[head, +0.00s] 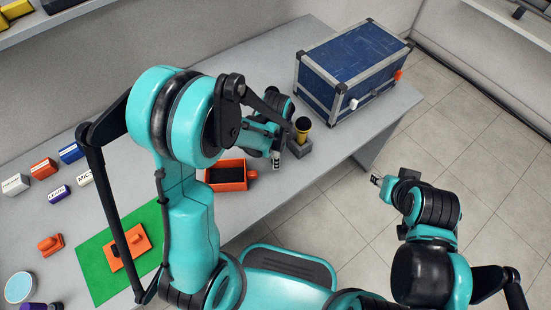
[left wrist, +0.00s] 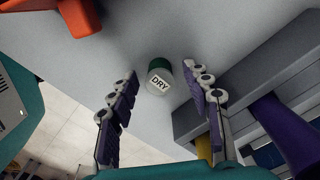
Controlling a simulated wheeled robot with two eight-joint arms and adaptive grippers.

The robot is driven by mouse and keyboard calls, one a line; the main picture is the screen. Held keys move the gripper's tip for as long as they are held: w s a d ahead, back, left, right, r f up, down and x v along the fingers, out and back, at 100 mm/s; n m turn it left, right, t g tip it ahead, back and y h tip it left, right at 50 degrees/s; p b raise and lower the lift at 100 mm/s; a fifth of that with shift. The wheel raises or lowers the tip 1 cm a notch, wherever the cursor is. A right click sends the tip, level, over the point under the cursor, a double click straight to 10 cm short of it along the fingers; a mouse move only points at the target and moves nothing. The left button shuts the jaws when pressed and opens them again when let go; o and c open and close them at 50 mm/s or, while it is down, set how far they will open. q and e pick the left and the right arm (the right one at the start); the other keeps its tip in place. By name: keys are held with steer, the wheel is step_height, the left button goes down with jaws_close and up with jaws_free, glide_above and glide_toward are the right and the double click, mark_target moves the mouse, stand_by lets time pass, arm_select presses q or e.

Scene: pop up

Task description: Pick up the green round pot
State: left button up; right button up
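The green round pot (left wrist: 159,76) shows in the left wrist view, small, with a green part and a white label reading DRY. It stands on the grey table, between and beyond my left gripper's fingers (left wrist: 163,108), which are spread open with nothing between the tips. I cannot make out contact with the pot. In the head view my left gripper (head: 277,155) is low over the table beside the grey stand, partly hidden by my arm, and I cannot make out the pot there. My right gripper (head: 379,182) is over the floor, right of the table, too small to read.
A grey stand (head: 299,149) holding a dark and yellow item is close right of my left gripper. An orange tray (head: 229,184) is left of it. A blue case (head: 350,65) stands behind. A green mat (head: 94,273) and several labelled boxes lie left.

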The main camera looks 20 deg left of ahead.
arm_select(q)
steer(key=c, duration=0.9)
